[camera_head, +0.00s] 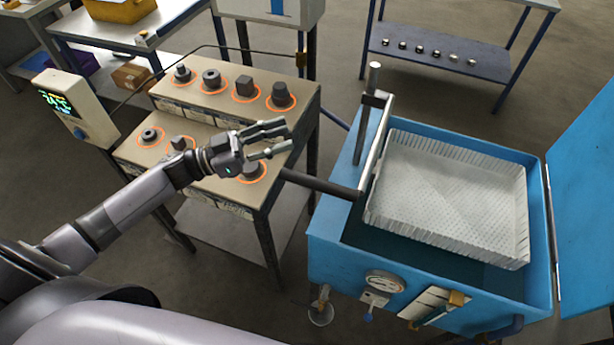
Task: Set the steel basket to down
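The steel basket (450,195) is a pale, perforated rectangular tray. It sits at the upper part of the blue tank (330,240), near rim level, with the dark tank interior showing below its front edge. A metal bracket (376,150) on the basket's left side joins an upright post (365,110). A dark lever bar (320,184) sticks out to the left from the bracket's lower end. My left gripper (288,139) is open and empty, above the stepped bench and up-left of the bar, apart from it in the picture. My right gripper is not in view.
The stepped bench (225,118) holds several dark steel parts inside orange rings. A control box (72,103) with a lit display stands at its left. The tank's open blue lid (585,190) is at right. A gauge (384,282) is on the tank's front. A shelf (440,62) stands behind.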

